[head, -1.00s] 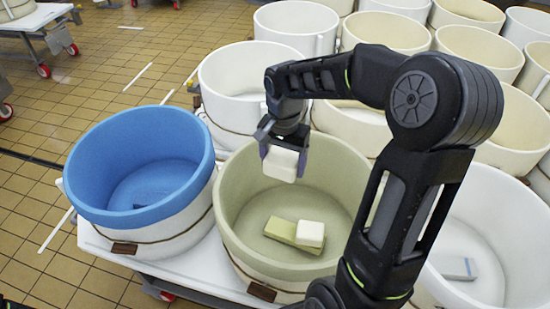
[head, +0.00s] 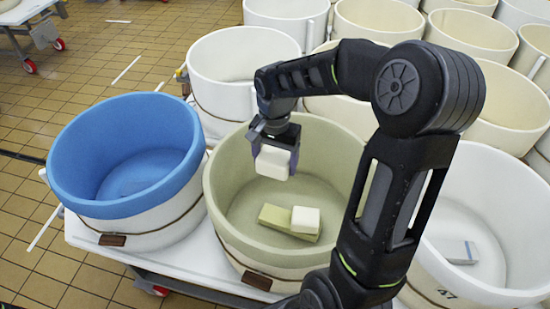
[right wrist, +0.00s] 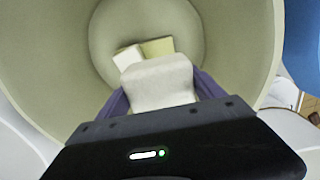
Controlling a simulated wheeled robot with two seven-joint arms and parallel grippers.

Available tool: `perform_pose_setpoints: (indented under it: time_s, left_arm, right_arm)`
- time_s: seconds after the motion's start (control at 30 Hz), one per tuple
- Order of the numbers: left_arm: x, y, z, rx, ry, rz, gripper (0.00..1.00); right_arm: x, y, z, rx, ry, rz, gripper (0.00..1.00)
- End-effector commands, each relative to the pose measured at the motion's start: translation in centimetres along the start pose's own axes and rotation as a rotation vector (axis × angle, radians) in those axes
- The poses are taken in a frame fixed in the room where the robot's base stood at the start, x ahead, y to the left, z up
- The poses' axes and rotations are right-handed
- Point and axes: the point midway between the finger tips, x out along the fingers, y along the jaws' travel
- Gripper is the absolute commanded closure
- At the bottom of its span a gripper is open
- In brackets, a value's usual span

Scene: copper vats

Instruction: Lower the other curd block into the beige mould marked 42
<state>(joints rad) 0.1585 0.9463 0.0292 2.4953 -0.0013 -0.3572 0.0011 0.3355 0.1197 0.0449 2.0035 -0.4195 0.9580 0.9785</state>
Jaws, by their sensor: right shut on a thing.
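The beige mould (head: 228,228) is a round, greenish-beige tub in the middle of the head view; I cannot read a 42 on it. A white curd block (head: 306,218) rests on its floor, on or against a flat olive block (head: 272,216). My right gripper (head: 275,168) is shut on another white curd block (head: 271,161) and holds it over the mould's opening, above and apart from those two. The held block also shows in the right wrist view (right wrist: 158,85), partly covering the blocks below. My left gripper is not in view.
More pale moulds (head: 235,55) crowd behind. Tiled floor (head: 60,110) is open at left.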

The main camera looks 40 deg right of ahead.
Motion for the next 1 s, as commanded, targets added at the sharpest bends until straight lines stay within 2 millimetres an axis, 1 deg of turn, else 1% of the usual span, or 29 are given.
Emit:
perform_pose_setpoints:
  time_s: [0.03,1.0]
  left_arm:
    - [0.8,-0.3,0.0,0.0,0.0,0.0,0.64]
    - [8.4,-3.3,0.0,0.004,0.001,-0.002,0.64]
  right_arm:
    - [1.0,0.0,0.0,0.0,0.0,0.0,0.82]
    - [11.4,0.0,0.0,-0.001,0.001,0.0,0.82]
